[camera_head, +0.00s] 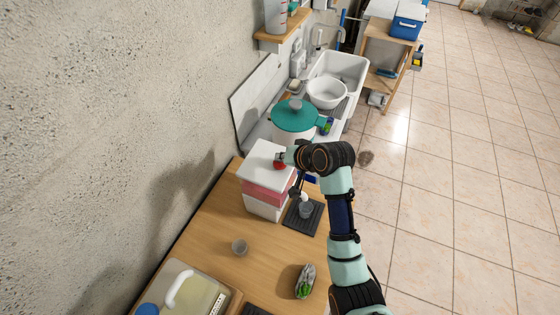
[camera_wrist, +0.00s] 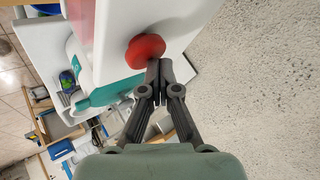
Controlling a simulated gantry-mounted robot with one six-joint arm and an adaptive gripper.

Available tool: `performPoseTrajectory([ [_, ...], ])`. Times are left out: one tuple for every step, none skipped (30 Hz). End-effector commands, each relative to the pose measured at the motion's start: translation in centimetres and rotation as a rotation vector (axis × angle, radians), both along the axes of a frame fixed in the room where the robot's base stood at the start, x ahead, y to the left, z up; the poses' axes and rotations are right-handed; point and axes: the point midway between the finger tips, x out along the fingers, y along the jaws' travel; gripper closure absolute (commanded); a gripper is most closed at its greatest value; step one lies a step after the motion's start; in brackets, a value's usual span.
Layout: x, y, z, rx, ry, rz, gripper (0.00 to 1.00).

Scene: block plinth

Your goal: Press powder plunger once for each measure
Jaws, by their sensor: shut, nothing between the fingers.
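The powder dispenser (camera_head: 262,208) is a white box with a pink-red band, standing on the wooden counter. Its red round plunger (camera_wrist: 146,50) sticks out from the white top and also shows in the head view (camera_head: 280,166), partly covered by my gripper. My gripper (camera_wrist: 157,72) is shut and empty, its fingertips right at the edge of the red plunger. I cannot tell whether they touch it. A small grey cup (camera_head: 306,211) stands on a dark mat (camera_head: 297,224) beside the dispenser, near its white spout. What the cup holds is not clear.
Another small grey cup (camera_head: 239,246) stands on the counter (camera_head: 215,222). A green-topped pack (camera_head: 305,282) lies near the front edge. A teal-lidded pot (camera_head: 295,117) and a sink with a white bowl (camera_head: 326,92) are behind. The wall is close on the left.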

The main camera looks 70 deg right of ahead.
Motion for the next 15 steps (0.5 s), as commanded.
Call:
performPoseTrajectory([
  [-0.01, 0.03, -0.2, 0.002, 0.001, 0.0, 1.0],
  [-0.01, 0.04, -0.23, 0.002, 0.001, 0.0, 1.0],
  [-0.01, 0.04, -0.29, 0.002, 0.001, 0.0, 1.0],
  [-0.01, 0.04, -0.33, 0.002, 0.001, 0.0, 1.0],
  [-0.02, 0.05, -0.37, 0.003, 0.002, 0.0, 1.0],
  [-0.01, 0.05, -0.42, 0.003, 0.002, 0.0, 1.0],
  [-0.01, 0.05, -0.46, 0.003, 0.002, 0.0, 1.0],
  [-0.01, 0.05, -0.5, 0.003, 0.002, 0.0, 1.0],
  [-0.02, 0.05, -0.56, 0.003, 0.002, 0.0, 1.0],
  [-0.01, 0.05, -0.6, 0.003, 0.002, 0.0, 1.0],
  [-0.01, 0.06, -0.64, 0.003, 0.002, 0.0, 1.0],
  [-0.02, 0.06, -0.69, 0.003, 0.002, 0.0, 1.0],
  [-0.02, 0.06, -0.74, 0.003, 0.002, 0.0, 1.0],
  [-0.02, 0.06, -0.78, 0.003, 0.002, 0.0, 1.0],
  [-0.03, 0.07, -0.83, 0.003, 0.002, 0.001, 1.0],
])
